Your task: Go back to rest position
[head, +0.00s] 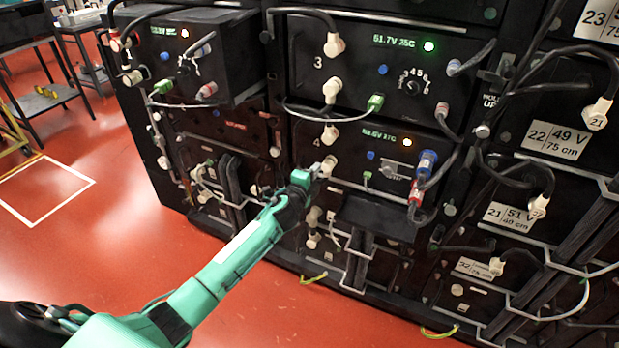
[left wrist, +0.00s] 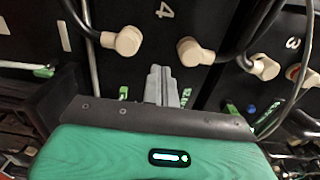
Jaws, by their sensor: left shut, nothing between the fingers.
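My left gripper (head: 322,168) is at the front of the battery rack (head: 250,230), beside the module marked 4. Its fingers are together and hold nothing. In the left wrist view the shut fingers (left wrist: 160,85) point at the dark rack front, between beige cable plugs. One beige plug (left wrist: 122,41) is left of the fingers and another (left wrist: 195,52) is to the right; whether the fingers touch anything cannot be told. My green left arm (head: 235,258) reaches in from the lower left. My right gripper is not in view.
Cables loop across the rack front close to my gripper, with a green connector (head: 375,103) and a blue plug (head: 427,163) nearby. Labelled modules with hanging cables stand at the right. The red floor (head: 120,250) at the left is open. A cart (head: 45,95) stands at the far left.

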